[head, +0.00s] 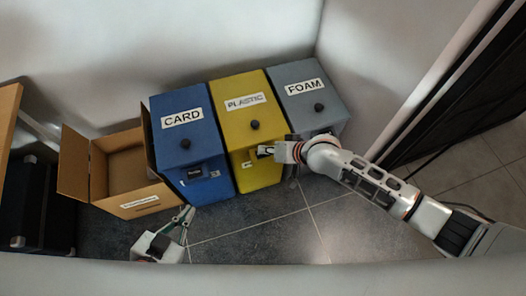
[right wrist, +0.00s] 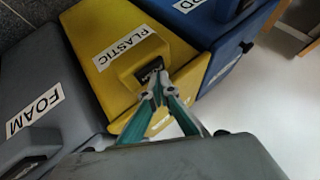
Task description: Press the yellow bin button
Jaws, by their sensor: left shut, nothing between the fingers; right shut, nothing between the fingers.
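The yellow bin (head: 233,117) labelled PLASTIC stands between the blue and grey bins. It has a round black knob (head: 254,125) on top and a protruding housing on its front. In the right wrist view the yellow bin (right wrist: 105,75) shows a dark recessed piece (right wrist: 151,69) on this housing, apparently its button. My right gripper (head: 262,151) is shut and empty in front of the housing. In the right wrist view its fingertips (right wrist: 155,82) overlap the edge of the dark piece; I cannot tell whether they touch. My left gripper (head: 188,213) is shut and empty, low before the blue bin.
The blue CARD bin (head: 170,141) is left of the yellow one, and the grey FOAM bin (head: 308,76) is right, close beside it. An open cardboard box (head: 75,176) stands further left. The tiled floor (head: 275,238) in front is clear.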

